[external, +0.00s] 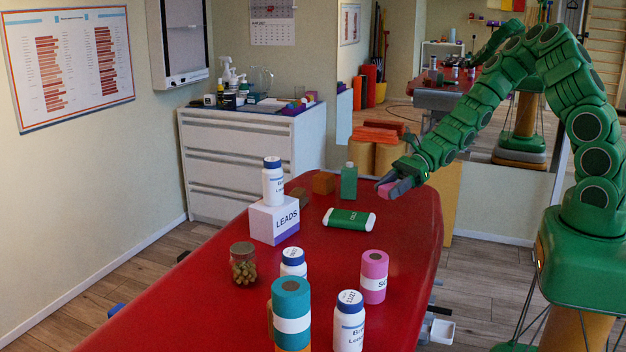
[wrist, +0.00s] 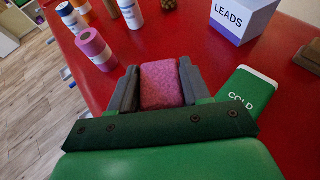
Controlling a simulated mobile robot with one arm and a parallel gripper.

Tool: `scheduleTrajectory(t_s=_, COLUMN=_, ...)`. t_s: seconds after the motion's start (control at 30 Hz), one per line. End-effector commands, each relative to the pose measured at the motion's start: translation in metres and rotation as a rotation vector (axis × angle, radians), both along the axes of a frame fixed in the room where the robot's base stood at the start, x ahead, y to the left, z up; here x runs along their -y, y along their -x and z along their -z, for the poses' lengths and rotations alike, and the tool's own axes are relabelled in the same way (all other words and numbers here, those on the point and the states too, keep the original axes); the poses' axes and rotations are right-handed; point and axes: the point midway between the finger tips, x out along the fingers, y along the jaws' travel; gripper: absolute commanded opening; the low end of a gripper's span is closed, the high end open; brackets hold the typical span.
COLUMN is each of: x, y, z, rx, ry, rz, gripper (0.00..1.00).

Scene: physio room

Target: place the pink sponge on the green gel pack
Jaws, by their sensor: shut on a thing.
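The pink sponge (wrist: 161,85) is between the two grey fingers of my gripper (wrist: 158,88) in the wrist view. My gripper (external: 388,186) is shut on it and holds it above the red table in the external view, where only a little of the sponge (external: 385,190) shows. The green gel pack (external: 349,219), with white ends, lies flat on the table, below and left of my gripper. In the wrist view the gel pack (wrist: 247,88), lettered "COLD", is right of the sponge, partly hidden by my gripper. Its top looks bare.
The LEADS box (external: 274,221) with a white bottle (external: 272,182) on it stands left of the gel pack. A green bottle (external: 349,182) and an orange block (external: 324,183) stand behind it. A pink roll (external: 374,277), a jar (external: 243,264) and several other containers stand nearer the front.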

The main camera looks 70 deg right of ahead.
Motion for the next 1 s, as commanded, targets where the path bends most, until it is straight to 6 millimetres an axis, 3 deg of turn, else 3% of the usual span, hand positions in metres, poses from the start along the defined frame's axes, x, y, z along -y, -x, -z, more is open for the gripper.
scheduleTrajectory(t_s=0.1, x=0.020, y=0.004, z=-0.006, rx=0.004, ry=-0.003, rz=0.062, gripper=0.19)
scheduleTrajectory(t_s=0.4, x=0.049, y=0.009, z=-0.017, rx=0.015, ry=-0.001, rz=0.155, gripper=0.19)
scheduleTrajectory(t_s=0.67, x=0.053, y=0.001, z=-0.014, rx=0.017, ry=0.001, rz=0.167, gripper=0.19)
scheduleTrajectory(t_s=1.0, x=0.055, y=-0.033, z=0.000, rx=0.019, ry=0.002, rz=0.165, gripper=0.19)
